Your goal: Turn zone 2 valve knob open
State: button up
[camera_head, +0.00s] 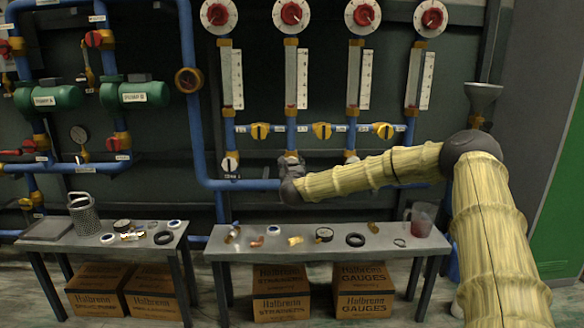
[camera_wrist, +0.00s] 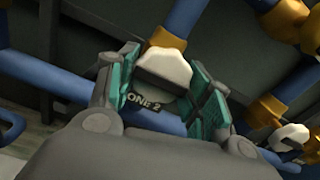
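The zone 2 valve knob (camera_wrist: 165,70) is white and sits below a yellow fitting on a blue pipe. A dark label (camera_wrist: 145,104) reading "ONE 2" shows under it, its first letter hidden. My gripper (camera_wrist: 163,58) has its two teal-padded fingers on either side of the knob, very close to it. I cannot tell whether the pads press on it. In the head view my gripper (camera_head: 291,163) is at the foot of the second gauge column and hides that knob.
Similar white knobs stand left (camera_head: 230,163) and right (camera_head: 351,157) of my gripper. Yellow valves (camera_head: 321,131) and blue pipes (camera_head: 240,184) surround it. Below is a table (camera_head: 275,254) with small parts and a pitcher (camera_head: 421,219). A second table (camera_head: 65,242) is at left.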

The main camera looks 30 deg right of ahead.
jog(key=shift+r+n+p, duration=0.1)
jog(key=shift+n+p, duration=0.2)
jog(key=shift+p, duration=0.05)
jog(key=n+p, duration=0.2)
jog(key=n, duration=0.1)
jog(key=shift+d+r+n+p, duration=0.1)
jog(key=shift+r+n+p, duration=0.05)
jog(key=shift+n+p, duration=0.25)
jog(key=n+p, duration=0.4)
jog(key=n, duration=0.1)
jog(key=shift+s+r, duration=0.1)
jog(key=n+p, duration=0.3)
jog(key=n, duration=0.2)
jog(key=shift+p, duration=0.3)
jog(key=shift+n+p, duration=1.2)
jog(key=shift+n, duration=0.5)
jog(key=o, duration=1)
jog(key=shift+o, duration=0.2)
jog(key=shift+s, duration=0.1)
